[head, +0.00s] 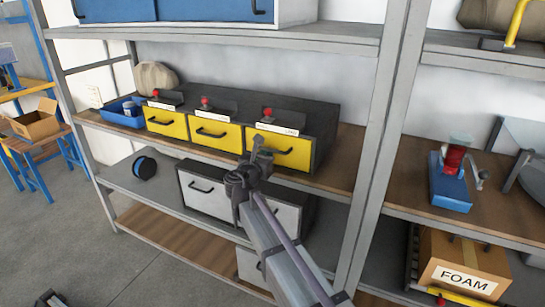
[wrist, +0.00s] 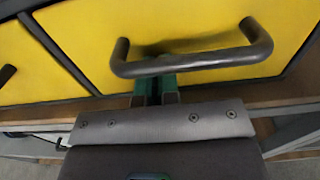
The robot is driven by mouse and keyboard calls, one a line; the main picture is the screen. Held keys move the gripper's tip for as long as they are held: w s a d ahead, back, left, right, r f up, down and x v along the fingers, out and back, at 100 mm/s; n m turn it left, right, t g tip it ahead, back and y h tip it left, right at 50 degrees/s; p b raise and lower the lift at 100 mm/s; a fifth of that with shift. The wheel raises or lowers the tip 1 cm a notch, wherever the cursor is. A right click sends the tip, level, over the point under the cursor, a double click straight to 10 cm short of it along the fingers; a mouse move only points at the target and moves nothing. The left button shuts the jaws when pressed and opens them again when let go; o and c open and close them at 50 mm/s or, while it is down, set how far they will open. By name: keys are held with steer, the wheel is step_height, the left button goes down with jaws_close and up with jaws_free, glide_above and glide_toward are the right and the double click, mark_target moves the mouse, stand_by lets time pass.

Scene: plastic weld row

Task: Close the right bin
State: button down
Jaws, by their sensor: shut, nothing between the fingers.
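The right bin (head: 291,151) is a yellow-fronted drawer at the right end of a dark cabinet on the wooden shelf. Its front and black bar handle (wrist: 195,62) fill much of the wrist view. I cannot tell how far it stands out from the cabinet. My gripper (head: 257,146) is in front of this bin, near its left part in the head view. In the wrist view the fingers (wrist: 155,88) are together and empty, just below the handle; whether they touch the front is hidden.
The middle bin (head: 214,134) and left bin (head: 166,122) sit beside it, with red-knobbed pieces (head: 205,103) above. White drawers (head: 205,191) are on the shelf below. A grey rack post (head: 378,150) stands to the right. A blue tray (head: 122,115) is left.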

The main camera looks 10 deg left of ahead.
steer(key=shift+w+r, duration=0.1)
steer(key=shift+w, duration=0.15)
steer(key=v, duration=1.4)
steer(key=s+d+f+m+g+y, duration=0.2)
steer(key=s+d+f+m+g, duration=0.4)
steer(key=d+m, duration=0.35)
steer(key=s+d+f+m+g+y, duration=0.1)
steer(key=s+d+f+m+g, duration=0.45)
steer(key=d+m, duration=0.4)
steer(key=s+d+f+m+g+y, duration=0.2)
steer(key=s+d+f+m+g, duration=0.5)
steer(key=m, duration=0.4)
steer(key=w+d+r+m+t, duration=0.1)
steer(key=d+r+m, duration=0.1)
steer(key=d, duration=0.6)
step_height(320, 180, up, 18)
steer(key=a+p, duration=0.1)
steer(key=p, duration=1.7)
steer(key=shift+w+f+y, duration=0.15)
steer(key=shift+f+y, duration=0.05)
steer(key=shift+y, duration=0.1)
